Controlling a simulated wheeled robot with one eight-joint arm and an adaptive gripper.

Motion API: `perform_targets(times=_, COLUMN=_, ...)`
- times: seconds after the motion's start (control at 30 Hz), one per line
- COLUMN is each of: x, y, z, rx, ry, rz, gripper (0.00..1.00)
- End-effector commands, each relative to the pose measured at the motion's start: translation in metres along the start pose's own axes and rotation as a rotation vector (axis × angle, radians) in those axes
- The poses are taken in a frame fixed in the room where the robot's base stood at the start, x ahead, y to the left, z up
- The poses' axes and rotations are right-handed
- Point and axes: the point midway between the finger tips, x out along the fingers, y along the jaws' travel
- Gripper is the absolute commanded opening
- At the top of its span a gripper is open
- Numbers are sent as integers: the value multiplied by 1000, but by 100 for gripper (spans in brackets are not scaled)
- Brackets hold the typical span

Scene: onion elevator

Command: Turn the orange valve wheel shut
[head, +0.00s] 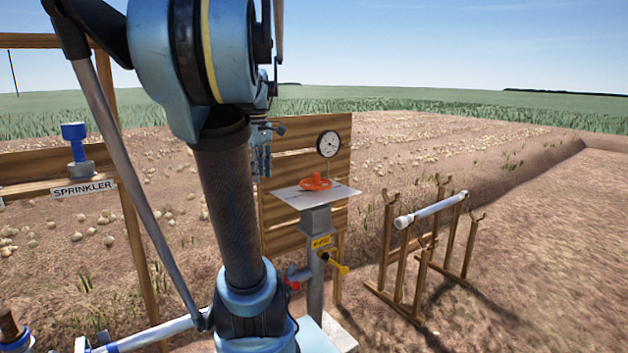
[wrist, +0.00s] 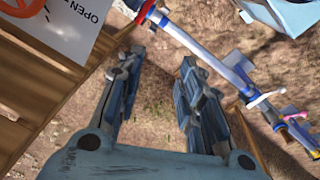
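The orange valve wheel (head: 316,183) lies flat above a white plate (head: 341,194) on a grey post, right of my arm in the head view. In the wrist view part of the wheel (wrist: 22,6) shows in the top left corner, beside the plate's word OPEN (wrist: 93,14). My gripper (wrist: 161,57) is open and empty, its two fingers apart over bare soil, away from the wheel. In the head view my gripper (head: 262,160) hangs left of the wheel, partly hidden by my arm.
A wooden panel (head: 290,226) with a round gauge (head: 329,144) stands behind the post. A yellow-handled valve (head: 336,263) and a red one (head: 292,284) sit lower. A wooden rack holds a white pipe (head: 431,210) at right. A SPRINKLER sign (head: 83,188) is at left.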

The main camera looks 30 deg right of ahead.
Motion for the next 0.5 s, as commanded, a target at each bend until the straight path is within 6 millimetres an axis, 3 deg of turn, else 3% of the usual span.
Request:
perform_targets(times=0.03, x=-10, y=22, z=-1, rx=-19, ry=-6, rz=-4, gripper=34)
perform_targets(times=0.23, x=-42, y=102, z=2, rx=-137, ry=-26, rz=-25, gripper=34)
perform_targets(times=0.5, x=-70, y=202, z=27, rx=-284, ry=-40, rz=-58, gripper=34)
